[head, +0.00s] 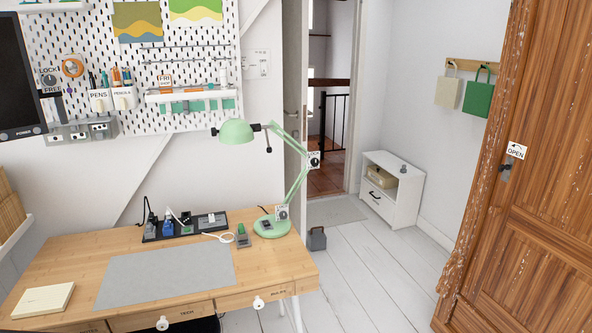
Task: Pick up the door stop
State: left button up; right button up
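A dark grey block with a loop handle on top, which looks like the door stop (316,241), sits on the white plank floor. It is just past the right end of the desk, near the foot of the white door. The desk lamp stands to its left in the picture, and the block shows clear of it. Neither of my grippers is in the head view, so I cannot see whether they are open or shut.
The wooden desk (70,265) with a green lamp (238,132) fills the left. A white door (294,85) stands open at the doorway. The floor (365,275) between is clear.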

aim_at(316, 239)
jog(key=i+l, duration=0.25)
jog(key=i, duration=0.25)
jog(key=i+l, duration=0.3)
jog(key=i, duration=0.2)
jog(key=i+l, duration=0.25)
jog(key=i, duration=0.3)
jog(key=i+l+u, duration=0.1)
jog(key=i+l, duration=0.15)
jog(key=i, duration=0.25)
jog(key=i+l+u, duration=0.1)
jog(key=i+l, duration=0.45)
jog(key=i+l+u, duration=0.15)
jog(key=i+l, duration=0.35)
jog(key=i+l+z, duration=0.15)
jog(key=i+z, duration=0.5)
jog(key=i, duration=0.25)
jog(key=i+l+u, duration=0.1)
jog(key=i+u, duration=0.15)
jog(key=i+l+u, duration=0.25)
jog(key=i, duration=0.15)
